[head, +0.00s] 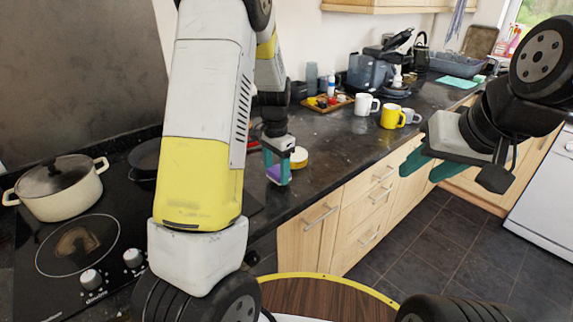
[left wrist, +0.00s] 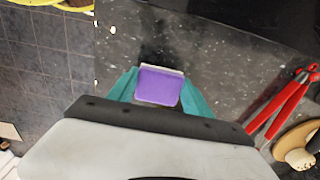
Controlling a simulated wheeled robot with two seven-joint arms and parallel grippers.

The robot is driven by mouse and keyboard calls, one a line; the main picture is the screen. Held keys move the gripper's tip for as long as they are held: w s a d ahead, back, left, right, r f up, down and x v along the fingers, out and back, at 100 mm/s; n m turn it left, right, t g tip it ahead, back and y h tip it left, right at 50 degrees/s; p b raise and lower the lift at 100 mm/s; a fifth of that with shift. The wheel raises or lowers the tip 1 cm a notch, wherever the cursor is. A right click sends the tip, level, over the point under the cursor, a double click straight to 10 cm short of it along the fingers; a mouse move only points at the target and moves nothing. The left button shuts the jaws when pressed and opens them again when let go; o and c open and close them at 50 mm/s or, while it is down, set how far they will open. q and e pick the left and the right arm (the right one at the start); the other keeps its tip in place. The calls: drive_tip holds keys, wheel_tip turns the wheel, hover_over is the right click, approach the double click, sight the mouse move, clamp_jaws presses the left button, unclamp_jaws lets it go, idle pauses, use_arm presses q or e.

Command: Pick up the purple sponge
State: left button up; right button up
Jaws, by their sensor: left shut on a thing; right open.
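The purple sponge (left wrist: 158,86) is between the teal fingers of my left gripper (left wrist: 158,92) in the left wrist view. In the head view the sponge (head: 275,174) shows low between the fingers of my left gripper (head: 279,170), over the dark counter near its front edge. The left gripper is shut on it and points down. I cannot tell whether the sponge touches the counter. My right gripper (head: 428,168) is open and empty, out over the floor in front of the cabinets.
White (head: 365,104) and yellow mugs (head: 392,116) stand farther back. A cream pot (head: 60,187) is on the hob at left. Red-handled pliers (left wrist: 285,105) lie at right in the wrist view.

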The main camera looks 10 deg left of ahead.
use_arm(q)
drive_tip(key=shift+s+d+r, duration=0.1)
drive_tip(key=shift+s+r, duration=0.15)
drive_tip(key=shift+r, duration=0.3)
drive_tip(key=shift+s+r, duration=0.2)
drive_tip(key=shift+r, duration=0.3)
drive_tip(key=s, duration=0.5)
drive_tip(key=s+d, duration=0.1)
drive_tip(key=s, duration=0.4)
drive_tip(key=s+d+r, duration=0.1)
drive_tip(key=s, duration=0.4)
drive_tip(key=shift+r, duration=0.1)
